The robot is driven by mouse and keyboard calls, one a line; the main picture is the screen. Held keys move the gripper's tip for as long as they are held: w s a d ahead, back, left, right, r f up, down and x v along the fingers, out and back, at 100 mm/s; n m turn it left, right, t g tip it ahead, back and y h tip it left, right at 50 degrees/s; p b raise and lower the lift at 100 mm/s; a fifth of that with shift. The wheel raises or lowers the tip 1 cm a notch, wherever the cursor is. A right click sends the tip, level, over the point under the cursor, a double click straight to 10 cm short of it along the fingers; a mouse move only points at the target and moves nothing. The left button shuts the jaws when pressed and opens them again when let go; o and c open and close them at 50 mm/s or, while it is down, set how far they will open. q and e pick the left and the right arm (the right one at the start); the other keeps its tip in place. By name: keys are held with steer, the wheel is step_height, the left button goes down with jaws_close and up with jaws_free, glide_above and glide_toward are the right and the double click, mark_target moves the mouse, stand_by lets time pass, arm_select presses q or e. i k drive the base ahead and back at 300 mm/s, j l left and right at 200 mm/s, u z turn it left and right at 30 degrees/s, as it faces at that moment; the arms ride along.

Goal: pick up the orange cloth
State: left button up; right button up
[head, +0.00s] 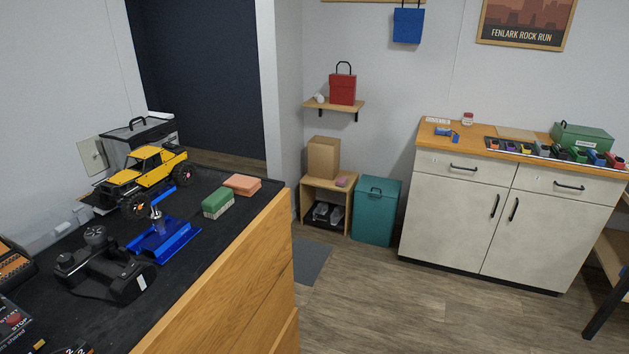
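A folded orange cloth (242,185) lies flat on the black top of the wooden bench (224,285), near its far right corner. It sits just beyond a green block-shaped item (218,202) with a pale lower part, apart from it or nearly touching; I cannot tell which. Neither of my grippers is in view.
On the bench, a yellow crawler truck (144,178), a blue tray (163,238) and a black controller (105,268) stand left of the cloth. Wood floor (370,300) lies open right of the bench. A cabinet (500,215) and teal bin (376,210) stand behind.

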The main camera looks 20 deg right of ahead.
mark_target(241, 183)
steer(key=z, duration=0.3)
steer(key=u, duration=2)
steer(key=z, duration=1.95)
steer(key=i+l+u, duration=0.15)
steer(key=u, duration=0.25)
steer(key=i+l+u, duration=0.1)
steer(key=l+u, duration=0.25)
steer(key=i+l+u, duration=0.15)
steer(key=l, duration=0.35)
steer(key=i+l+u, duration=0.15)
steer(key=l, duration=0.4)
steer(key=l+u, duration=0.1)
steer(key=l, duration=0.45)
steer(key=i+l+u, duration=0.15)
steer(key=l, duration=0.4)
